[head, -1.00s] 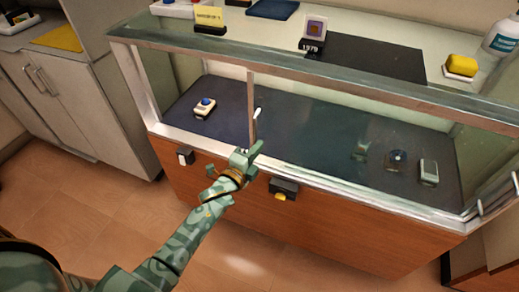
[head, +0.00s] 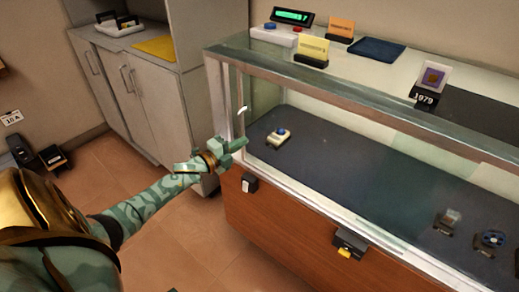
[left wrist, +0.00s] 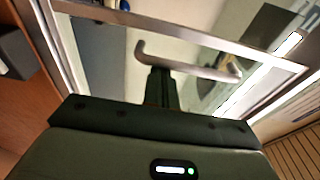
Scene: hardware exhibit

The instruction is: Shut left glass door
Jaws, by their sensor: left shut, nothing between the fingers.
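The left glass door's upright metal edge (head: 239,88) stands close beside the left corner post of the display case (head: 280,215). I cannot tell whether a narrow gap is left between them. The door's pale handle (head: 242,109) sits by that edge; it shows as a bent metal bar in the left wrist view (left wrist: 195,67). My left gripper (head: 238,146) is shut and empty, low at the case's left front corner. In the left wrist view its fingertips (left wrist: 160,76) are right at the handle, seemingly against it, not around it. My right gripper is out of view.
A small latch box (head: 249,183) and a black lock with a yellow part (head: 348,244) stick out from the wooden front. Grey cabinets (head: 150,100) stand to the left. The floor in front is clear.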

